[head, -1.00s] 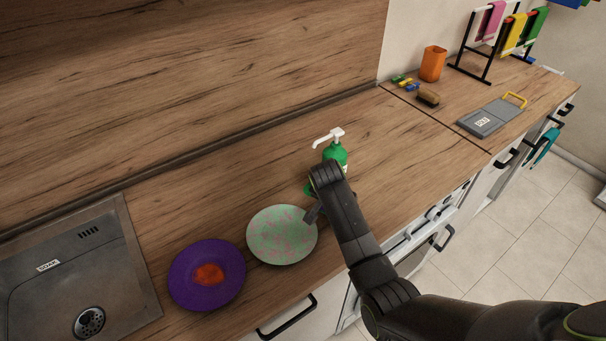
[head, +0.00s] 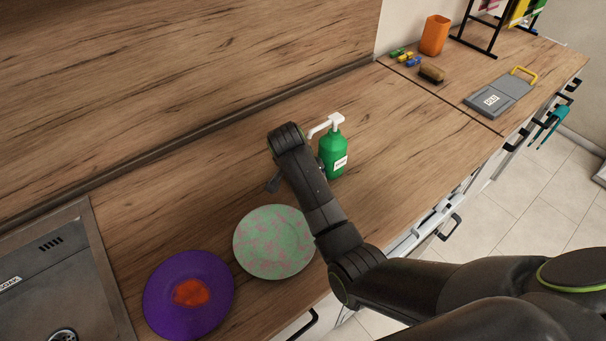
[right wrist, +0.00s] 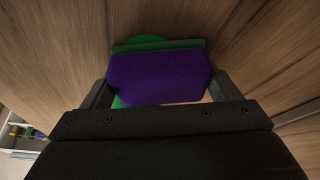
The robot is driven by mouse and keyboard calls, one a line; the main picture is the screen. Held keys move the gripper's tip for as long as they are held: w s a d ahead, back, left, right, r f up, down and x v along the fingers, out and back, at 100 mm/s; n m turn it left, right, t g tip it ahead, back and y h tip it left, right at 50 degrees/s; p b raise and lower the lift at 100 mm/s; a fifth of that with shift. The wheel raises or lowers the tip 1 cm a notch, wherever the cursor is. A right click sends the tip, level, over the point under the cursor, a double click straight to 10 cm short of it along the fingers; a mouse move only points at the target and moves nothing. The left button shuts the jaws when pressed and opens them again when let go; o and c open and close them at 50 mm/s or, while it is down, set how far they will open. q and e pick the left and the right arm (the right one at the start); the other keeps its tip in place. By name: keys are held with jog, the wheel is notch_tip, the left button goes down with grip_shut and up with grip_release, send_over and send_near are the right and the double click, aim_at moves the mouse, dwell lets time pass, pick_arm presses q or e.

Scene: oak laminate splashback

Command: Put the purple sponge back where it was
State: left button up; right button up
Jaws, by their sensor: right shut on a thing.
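The purple sponge (right wrist: 158,77) with a dark green scouring layer (right wrist: 160,46) is between the jaws of my right gripper (right wrist: 160,85) in the right wrist view. The gripper is shut on it. In the head view my right gripper (head: 273,184) is over the counter, left of the green soap bottle and behind the green-pink plate. There the arm hides the sponge. My left gripper is not in view.
The soap bottle (head: 333,154) with a white pump stands close right of my arm. The speckled plate (head: 262,245) and a purple plate (head: 160,306) with an orange-red patch (head: 191,292) lie in front. A sink (head: 50,265) is at left. A brown brush (head: 431,74) and an orange cup (head: 434,36) stand far right.

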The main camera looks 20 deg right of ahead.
jog(key=shift+s+d, duration=0.15)
jog(key=shift+s, duration=0.55)
jog(key=o, duration=0.4)
jog(key=shift+w+f, duration=0.15)
jog(key=o, duration=0.4)
jog(key=shift+c, duration=0.2)
jog(key=shift+r, duration=0.25)
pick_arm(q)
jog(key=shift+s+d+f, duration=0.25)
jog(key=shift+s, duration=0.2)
pick_arm(e)
jog(key=v, duration=1.2)
jog(key=shift+s, duration=0.25)
jog(key=shift+f, duration=0.1)
